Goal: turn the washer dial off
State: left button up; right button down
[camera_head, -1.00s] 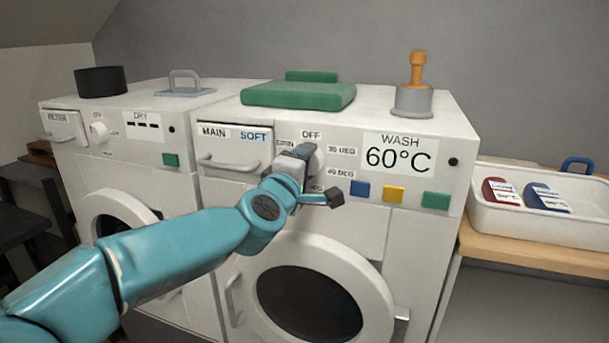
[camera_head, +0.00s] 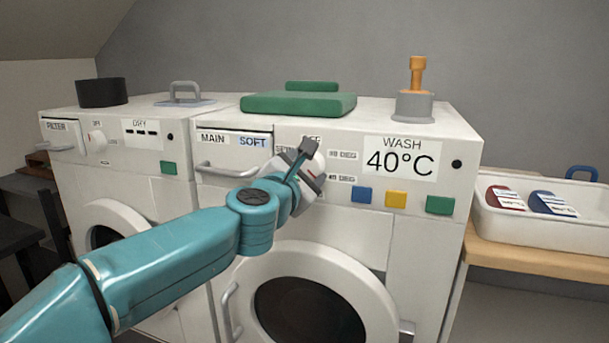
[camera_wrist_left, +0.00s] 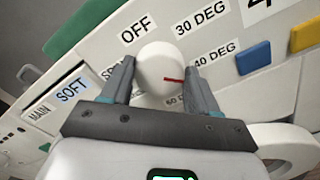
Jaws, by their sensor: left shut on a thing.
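The washer (camera_head: 410,240) is the right-hand machine, and its display (camera_head: 401,157) reads WASH 40°C. The white washer dial (camera_wrist_left: 158,68) has a red pointer mark that points right, towards the 40 DEG label (camera_wrist_left: 215,57) in the left wrist view. The OFF label (camera_wrist_left: 138,31) is above the dial there. My left gripper (camera_head: 306,174) is shut on the dial, with one finger on each side of it. In the head view the gripper covers much of the dial and part of the labels around it. My right gripper is not in view.
A drawer handle (camera_head: 230,171) is left of the dial; blue (camera_head: 361,194), yellow (camera_head: 396,199) and green (camera_head: 439,205) buttons are to its right. The dryer (camera_head: 125,185) stands left. A white tray (camera_head: 530,228) is at right.

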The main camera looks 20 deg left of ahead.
pick_arm(q)
jog(key=n+b, duration=0.1)
jog(key=n, duration=0.3)
jog(key=shift+a+r+n, duration=0.1)
jog(key=shift+n, duration=0.2)
jog(key=n+b, duration=0.1)
jog(key=n, duration=0.2)
jog(key=shift+n, duration=0.4)
jog(key=n+b, duration=0.1)
jog(key=n, duration=0.2)
jog(key=shift+n, duration=0.3)
jog(key=n+b, duration=0.1)
jog(key=n, duration=0.2)
jog(key=shift+a+n, duration=0.1)
jog(key=shift+n, duration=0.2)
jog(key=n+b, duration=0.2)
jog(key=n, duration=0.3)
jog(key=n+b, duration=0.1)
jog(key=n, duration=0.4)
jog(key=shift+n+b, duration=0.3)
jog(key=shift+b, duration=0.05)
jog(key=o, duration=1.1)
jog(key=shift+c, duration=0.2)
